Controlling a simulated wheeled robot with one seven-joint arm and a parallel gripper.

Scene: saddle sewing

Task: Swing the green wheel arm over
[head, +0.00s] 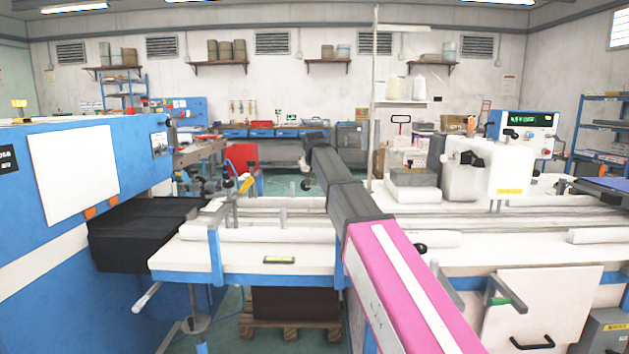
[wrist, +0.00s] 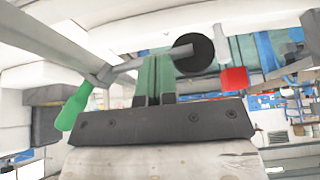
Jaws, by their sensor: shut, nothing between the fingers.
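In the wrist view, a green grip (wrist: 75,108) hangs at the lower end of a grey metal bar at the left. From the joint of that bar a grey rod runs right to a black wheel (wrist: 193,53). My gripper (wrist: 155,68) is in the middle of the wrist view, its fingers shut and empty. The fingers stand just below the rod in the picture, between the green grip and the wheel; I cannot tell whether they touch it. In the head view, a green handle (head: 508,296) shows at the front right; I cannot tell whether it is the same part. My fingers cannot be made out there.
A white-topped table (head: 255,262) with blue legs and rails spans the middle of the head view. A big blue machine (head: 50,240) stands at the left. A white sewing head (head: 480,170) stands on the right side. A white panel (head: 545,310) hangs at the front right.

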